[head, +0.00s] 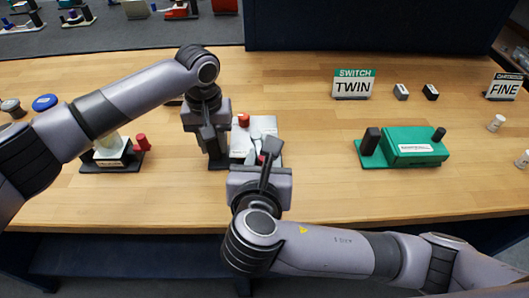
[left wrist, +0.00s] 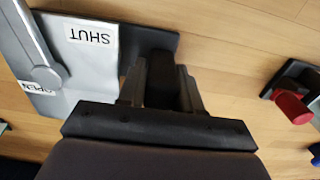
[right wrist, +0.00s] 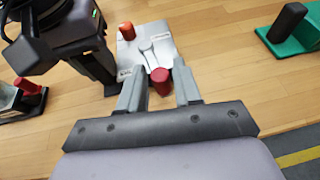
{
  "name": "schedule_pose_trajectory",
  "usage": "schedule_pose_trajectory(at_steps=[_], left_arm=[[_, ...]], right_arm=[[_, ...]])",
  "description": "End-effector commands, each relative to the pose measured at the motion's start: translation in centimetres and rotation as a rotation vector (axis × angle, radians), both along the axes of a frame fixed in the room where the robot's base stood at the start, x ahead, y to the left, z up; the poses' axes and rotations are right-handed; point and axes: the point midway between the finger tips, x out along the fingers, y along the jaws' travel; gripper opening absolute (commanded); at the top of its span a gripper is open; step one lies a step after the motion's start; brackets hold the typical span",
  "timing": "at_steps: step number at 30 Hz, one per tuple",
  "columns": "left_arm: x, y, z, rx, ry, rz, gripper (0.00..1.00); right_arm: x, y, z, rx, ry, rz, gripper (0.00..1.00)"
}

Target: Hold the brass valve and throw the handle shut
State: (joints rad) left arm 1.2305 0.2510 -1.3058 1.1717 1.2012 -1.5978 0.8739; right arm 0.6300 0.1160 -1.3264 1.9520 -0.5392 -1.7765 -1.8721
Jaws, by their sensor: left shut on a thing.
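The valve is a pale grey-white block (right wrist: 137,57), not visibly brass, on a dark base. In the left wrist view it carries a SHUT label (left wrist: 90,36), an OPEN label and a grey lever handle (left wrist: 45,77) on a round pivot. The handle ends in a red knob (right wrist: 160,81); an orange-red cap (head: 244,119) sits at the block's far side. My left gripper (head: 213,152) is shut on the black post (left wrist: 161,82) beside the block. My right gripper (right wrist: 160,72) is open, its fingers on either side of the red knob; contact is not clear.
Another device with a red knob (head: 142,142) lies to the left, near my left arm. Wood table is clear between the valve and green device.

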Motion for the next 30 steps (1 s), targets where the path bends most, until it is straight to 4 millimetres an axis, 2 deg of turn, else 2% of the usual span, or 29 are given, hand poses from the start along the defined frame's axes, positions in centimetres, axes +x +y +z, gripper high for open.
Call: schedule_pose_trajectory(at_steps=[3,7,12,18,20,21,22,26,30], left_arm=[[-0.2,0.0,-0.4,0.001,0.008,0.001,0.00],[-0.2,0.0,-0.4,0.001,0.008,0.001,0.00],[-0.2,0.0,-0.4,0.001,0.007,0.002,0.00],[-0.2,0.0,-0.4,0.001,0.007,0.003,0.00],[-0.2,0.0,-0.4,0.001,0.007,0.003,0.00],[-0.2,0.0,-0.4,0.001,0.007,0.003,0.00],[-0.2,0.0,-0.4,0.001,0.007,0.003,0.00],[-0.2,0.0,-0.4,0.002,0.006,0.003,0.00],[-0.1,0.1,-0.4,0.002,0.006,0.003,0.00]], right_arm=[[-2.0,0.3,0.7,0.003,0.002,0.004,0.33],[-3.6,0.5,1.4,0.002,0.001,0.004,0.33],[-4.3,0.5,1.7,0.000,0.001,0.001,0.33],[-4.4,0.5,1.7,-0.001,0.001,0.000,0.33],[-4.3,0.5,1.7,0.000,0.000,0.000,0.17],[-4.2,0.5,1.7,0.001,-0.003,0.001,0.04],[-4.0,0.4,1.8,0.004,-0.007,0.000,0.00],[-2.3,0.1,2.3,0.024,-0.059,0.003,0.00],[1.2,-0.4,3.8,0.071,-0.166,0.026,0.00]])
